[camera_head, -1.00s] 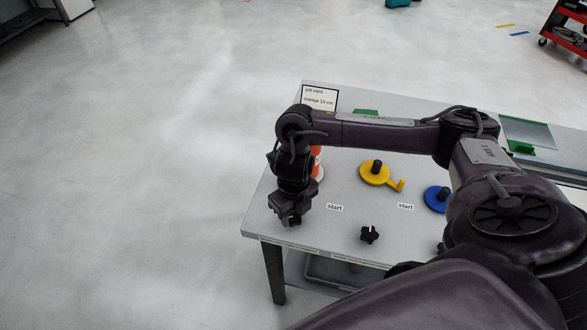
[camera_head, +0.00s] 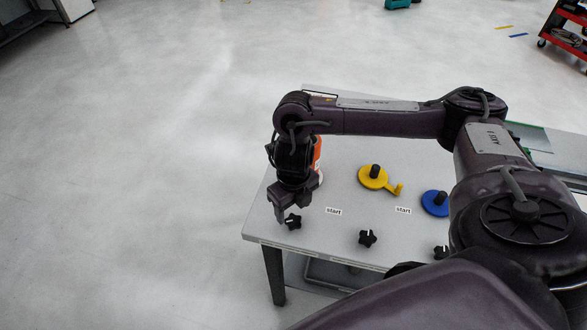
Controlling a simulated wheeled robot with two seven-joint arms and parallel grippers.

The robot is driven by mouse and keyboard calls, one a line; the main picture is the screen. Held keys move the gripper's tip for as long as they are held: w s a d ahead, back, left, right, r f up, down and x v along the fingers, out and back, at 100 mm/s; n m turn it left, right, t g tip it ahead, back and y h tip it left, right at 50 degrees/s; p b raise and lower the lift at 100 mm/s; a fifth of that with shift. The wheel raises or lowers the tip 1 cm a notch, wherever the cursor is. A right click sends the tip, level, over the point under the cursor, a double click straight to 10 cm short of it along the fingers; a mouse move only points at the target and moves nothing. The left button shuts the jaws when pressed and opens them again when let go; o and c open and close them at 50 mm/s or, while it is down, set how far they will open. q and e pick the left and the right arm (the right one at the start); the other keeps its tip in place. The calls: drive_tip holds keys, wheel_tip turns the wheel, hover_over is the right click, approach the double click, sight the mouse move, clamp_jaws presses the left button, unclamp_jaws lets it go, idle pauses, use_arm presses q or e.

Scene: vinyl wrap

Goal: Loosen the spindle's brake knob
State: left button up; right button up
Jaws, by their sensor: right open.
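My right gripper (camera_head: 292,207) points down over the front left corner of the table and is open. Its fingers hang just above and beside a black star-shaped knob (camera_head: 292,222), which shows at their tips; I cannot tell whether they touch it. Behind the wrist an orange roll (camera_head: 318,155) is partly hidden by my arm. A second black star knob (camera_head: 367,239) sits farther right along the front edge, and a third (camera_head: 440,252) is partly covered by my arm. My left gripper is not in view.
A yellow disc with a black post and crank-like arm (camera_head: 373,177) and a blue disc with a black post (camera_head: 436,203) stand on the grey table (camera_head: 335,190). Two "start" labels lie in front. My arm covers most of the job card at the back. Open floor lies left.

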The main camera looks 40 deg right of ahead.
sight(293, 220)
drive_tip(key=shift+r+p, duration=0.35)
drive_tip(key=shift+r, duration=1.15)
